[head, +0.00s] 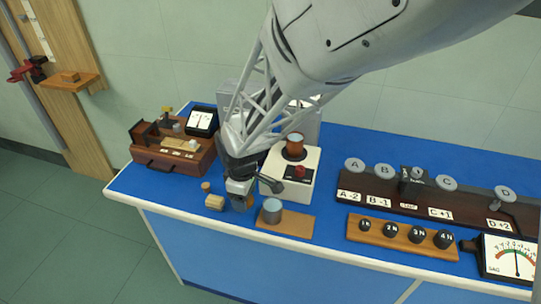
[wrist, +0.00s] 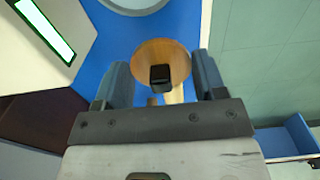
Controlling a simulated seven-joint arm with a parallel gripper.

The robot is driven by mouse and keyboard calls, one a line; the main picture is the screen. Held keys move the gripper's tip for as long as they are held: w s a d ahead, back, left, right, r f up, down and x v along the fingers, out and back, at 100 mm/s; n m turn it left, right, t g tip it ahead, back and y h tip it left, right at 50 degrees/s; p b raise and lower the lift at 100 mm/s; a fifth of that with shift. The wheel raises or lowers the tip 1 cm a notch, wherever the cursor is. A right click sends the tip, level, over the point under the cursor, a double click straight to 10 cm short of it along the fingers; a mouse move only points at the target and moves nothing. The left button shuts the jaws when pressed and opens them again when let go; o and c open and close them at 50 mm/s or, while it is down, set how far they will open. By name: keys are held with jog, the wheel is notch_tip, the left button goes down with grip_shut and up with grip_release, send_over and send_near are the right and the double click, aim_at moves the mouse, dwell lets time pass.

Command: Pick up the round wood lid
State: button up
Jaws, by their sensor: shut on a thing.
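The round wood lid (wrist: 150,50) shows in the wrist view as a tan disc with a dark block-like knob at its middle. My gripper (wrist: 162,72) has one finger on each side of it and is shut on the lid. In the head view my gripper (head: 240,200) points down, low over the front of the blue bench, left of a metal cylinder. The lid is mostly hidden there by the fingers, so its height above the bench is hard to tell.
A grey metal cylinder (head: 272,212) stands on a wooden board (head: 294,224) just right of my gripper. A small cork (head: 206,187) and a wooden block (head: 214,202) lie left of it. Behind stands a white device (head: 302,190). A weight rack (head: 390,240) is farther right.

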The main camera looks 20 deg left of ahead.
jog(key=shift+r, duration=2.5)
